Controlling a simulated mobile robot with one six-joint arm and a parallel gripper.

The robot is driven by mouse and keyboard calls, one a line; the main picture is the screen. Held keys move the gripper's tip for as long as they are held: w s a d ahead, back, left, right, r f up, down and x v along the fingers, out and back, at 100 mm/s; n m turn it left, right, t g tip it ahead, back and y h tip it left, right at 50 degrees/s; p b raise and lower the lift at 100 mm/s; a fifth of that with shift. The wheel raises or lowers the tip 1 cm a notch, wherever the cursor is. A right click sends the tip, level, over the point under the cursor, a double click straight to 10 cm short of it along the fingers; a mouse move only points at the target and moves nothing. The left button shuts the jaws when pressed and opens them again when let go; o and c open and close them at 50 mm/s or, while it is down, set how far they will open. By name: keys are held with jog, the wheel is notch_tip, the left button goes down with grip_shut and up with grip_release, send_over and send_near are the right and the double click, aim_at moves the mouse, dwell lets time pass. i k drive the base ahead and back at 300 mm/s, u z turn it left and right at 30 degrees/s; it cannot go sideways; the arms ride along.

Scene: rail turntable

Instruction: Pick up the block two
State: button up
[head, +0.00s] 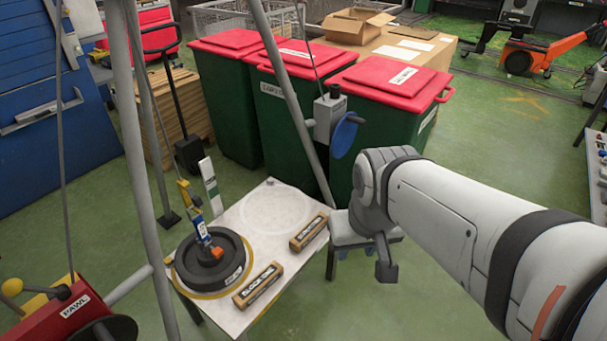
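Two brown blocks with dark, lettered sides lie on a small white table (226,217). One block (258,286) is at the table's front edge; the other (309,232) is at the right edge, nearer my arm. The lettering is too small for me to tell surely which is block two. My gripper (381,262) hangs in the air to the right of the table, apart from both blocks. Its fingers are partly hidden by the wrist, so its opening does not show clearly. I see nothing held in it.
A dark round weight (186,262) with a hook and orange piece sits on the table's left. A grey pole crosses behind the table, with a winch (330,115) on it. Red-lidded green bins (285,125) stand behind. A red box marked PAWL (60,318) is front left.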

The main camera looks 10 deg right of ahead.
aim_at(314, 226)
jog(key=u, duration=0.05)
jog(key=i, duration=1)
jog(key=z, duration=0.05)
